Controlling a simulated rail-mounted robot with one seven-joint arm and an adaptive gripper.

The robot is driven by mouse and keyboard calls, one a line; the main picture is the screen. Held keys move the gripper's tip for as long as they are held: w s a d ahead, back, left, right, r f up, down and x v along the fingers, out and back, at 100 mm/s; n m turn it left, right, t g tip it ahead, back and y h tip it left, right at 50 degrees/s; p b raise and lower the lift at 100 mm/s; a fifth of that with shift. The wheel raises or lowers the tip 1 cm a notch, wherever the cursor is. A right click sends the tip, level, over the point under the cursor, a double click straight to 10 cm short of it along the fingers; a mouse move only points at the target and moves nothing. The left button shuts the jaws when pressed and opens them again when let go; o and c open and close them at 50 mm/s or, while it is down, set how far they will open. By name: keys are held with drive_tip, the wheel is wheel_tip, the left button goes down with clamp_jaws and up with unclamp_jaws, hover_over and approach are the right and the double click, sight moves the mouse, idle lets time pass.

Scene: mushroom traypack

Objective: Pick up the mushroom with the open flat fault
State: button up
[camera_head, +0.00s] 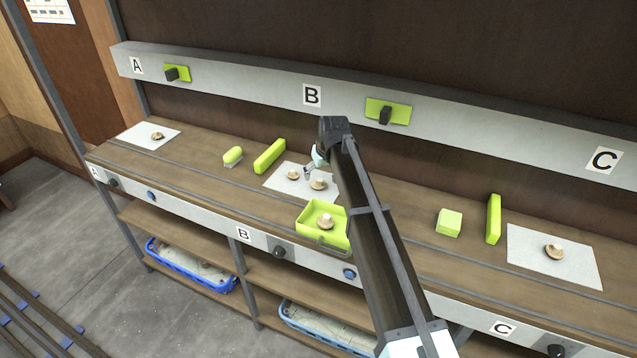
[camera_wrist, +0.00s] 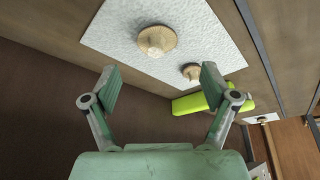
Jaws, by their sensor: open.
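In the head view, two mushrooms lie on the white sheet at station B, a left one (camera_head: 293,174) and a right one (camera_head: 318,184). The wrist view shows a nearer mushroom (camera_wrist: 157,40) and a farther one (camera_wrist: 191,72) on the white sheet (camera_wrist: 205,30). Another mushroom (camera_head: 326,222) lies in the green tray (camera_head: 312,208). Single mushrooms lie on the sheets at A (camera_head: 157,136) and C (camera_head: 553,251). My gripper (camera_wrist: 160,85) is open and empty, near the B sheet, partly hidden by my arm in the head view.
Green blocks stand beside the B sheet (camera_head: 270,155) and the C sheet (camera_head: 493,219). Smaller green items lie left of B (camera_head: 232,155) and left of C (camera_head: 449,223). A dark wall and a grey rail (camera_head: 250,82) run behind the bench. Blue crates (camera_head: 190,270) sit below.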

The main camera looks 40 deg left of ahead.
sight(319, 180)
drive_tip(key=shift+w+p+x, duration=0.15)
drive_tip(key=shift+p+x, duration=0.5)
drive_tip(key=shift+x, duration=1)
drive_tip(key=shift+w+p+x, duration=0.15)
drive_tip(key=shift+p+x, duration=0.45)
drive_tip(key=shift+x, duration=1.05)
drive_tip(key=shift+r, duration=0.1)
drive_tip(key=c, duration=0.9)
